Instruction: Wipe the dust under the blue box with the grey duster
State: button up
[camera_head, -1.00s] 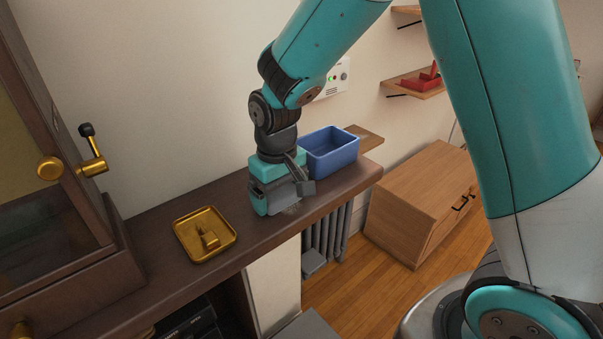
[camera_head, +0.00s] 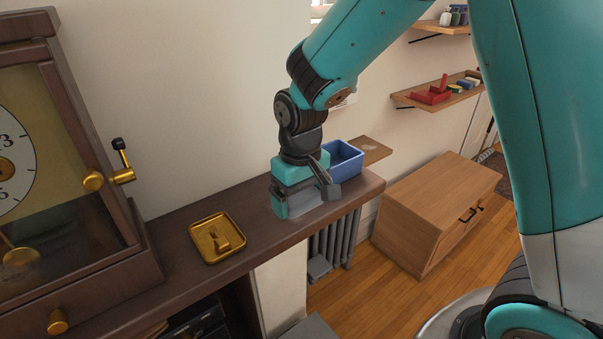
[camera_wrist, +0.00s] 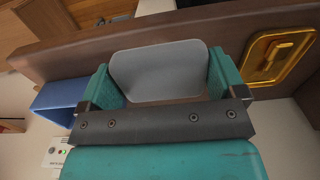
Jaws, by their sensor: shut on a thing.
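My gripper (camera_head: 304,200) is low over the dark wooden shelf top, shut on the grey duster (camera_wrist: 160,72). The duster shows in the wrist view as a flat grey pad between the two teal fingers; in the head view it is a small grey block (camera_head: 306,202) at or near the shelf surface. Whether it touches the wood is hard to tell. The blue box (camera_head: 347,165) stands on the shelf just right of and behind the gripper, partly hidden by it. It also shows at the left in the wrist view (camera_wrist: 62,98). I cannot make out any dust; the box covers what is under it.
A brass tray (camera_head: 233,244) lies on the shelf top (camera_head: 170,262) left of the gripper. A clock cabinet (camera_head: 85,200) stands at the far left. A small wooden board (camera_head: 374,149) is behind the box. A radiator (camera_head: 335,240) and wooden cabinet (camera_head: 430,215) are below, right.

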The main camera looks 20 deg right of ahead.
jog(key=shift+r+p, duration=1.05)
jog(key=shift+r, duration=0.55)
